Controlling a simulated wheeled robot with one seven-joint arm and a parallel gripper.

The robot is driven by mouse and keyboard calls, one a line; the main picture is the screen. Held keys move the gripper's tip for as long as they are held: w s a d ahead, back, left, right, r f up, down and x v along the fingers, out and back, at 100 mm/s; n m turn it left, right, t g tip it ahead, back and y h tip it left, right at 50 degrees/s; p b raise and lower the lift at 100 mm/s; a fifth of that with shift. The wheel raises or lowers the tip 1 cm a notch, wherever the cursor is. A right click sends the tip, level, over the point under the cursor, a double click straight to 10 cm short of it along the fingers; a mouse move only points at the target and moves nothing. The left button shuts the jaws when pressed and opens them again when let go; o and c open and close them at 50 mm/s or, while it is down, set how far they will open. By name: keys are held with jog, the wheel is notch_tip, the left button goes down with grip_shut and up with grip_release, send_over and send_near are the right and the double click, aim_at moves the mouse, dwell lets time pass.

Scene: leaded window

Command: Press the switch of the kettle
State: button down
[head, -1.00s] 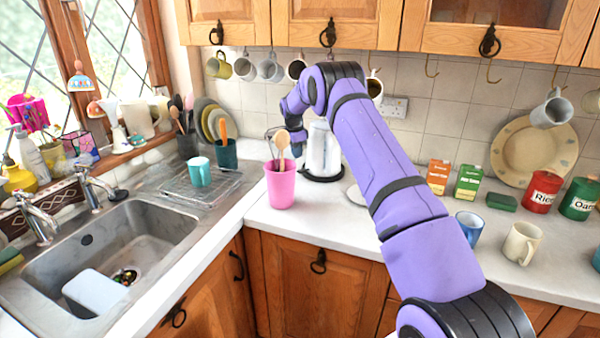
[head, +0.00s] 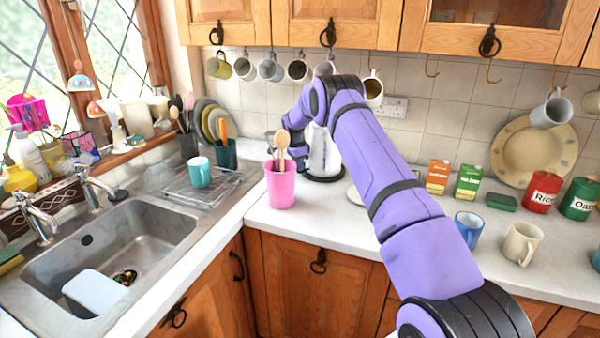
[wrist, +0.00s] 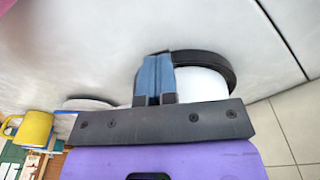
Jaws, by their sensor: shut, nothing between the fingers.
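The white kettle (head: 322,152) stands upright on its black base at the back of the counter, partly behind my arm. In the wrist view its white body (wrist: 203,84) and dark base rim (wrist: 222,60) show just beyond and right of my fingers. My gripper (wrist: 155,62) is shut and empty, its blue fingers together. The fingers overlap the kettle's left edge in that view; I cannot tell whether they touch it. In the head view my fingertips are not clearly visible near the wooden spoons. I cannot make out the kettle's switch.
A pink cup with wooden spoons (head: 280,186) stands in front of the kettle, close to my wrist. A yellow mug (wrist: 34,130) shows in the wrist view. The front counter (head: 330,224) is clear.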

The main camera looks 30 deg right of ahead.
jog(key=shift+f, duration=0.7)
jog(key=shift+a, duration=0.1)
jog(key=shift+w+a+r, duration=0.1)
jog(key=shift+a+r, duration=0.2)
jog(key=shift+a, duration=0.45)
jog(key=shift+w+a+r, duration=0.1)
jog(key=shift+a+r, duration=0.15)
jog(key=shift+a, duration=0.45)
jog(key=shift+d, duration=0.1)
notch_tip(320, 180, up, 11)
jog(key=a, duration=0.1)
jog(key=shift+f, duration=0.15)
jog(key=shift+w, duration=0.15)
